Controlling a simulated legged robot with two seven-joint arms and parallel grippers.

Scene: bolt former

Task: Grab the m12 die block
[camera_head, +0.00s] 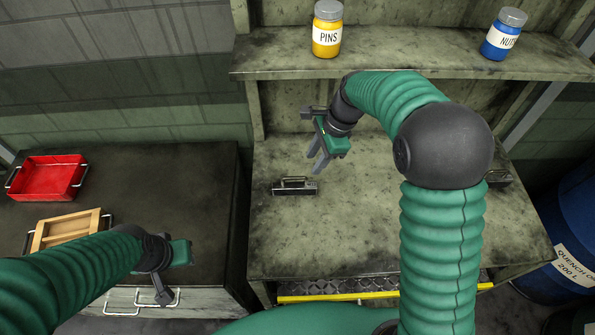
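A dark metal block with a bar handle on top (295,188) lies on the right-hand workbench; its marking is too small to read. A second dark object (498,179) sits at the bench's right side, partly hidden behind my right arm, so I cannot tell which one is the m12 die block. My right gripper (315,163) hangs above and slightly right of the handled block, fingers pointing down, apart and empty. My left gripper (165,293) is over the front of the left cabinet; its fingers overlap in the view.
A shelf above the bench holds a yellow PINS jar (327,30) and a blue NUTS jar (503,35). A red tray (47,178) and a wooden tray (67,230) stand on the left cabinet. A blue drum (572,250) stands at right. The bench middle is clear.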

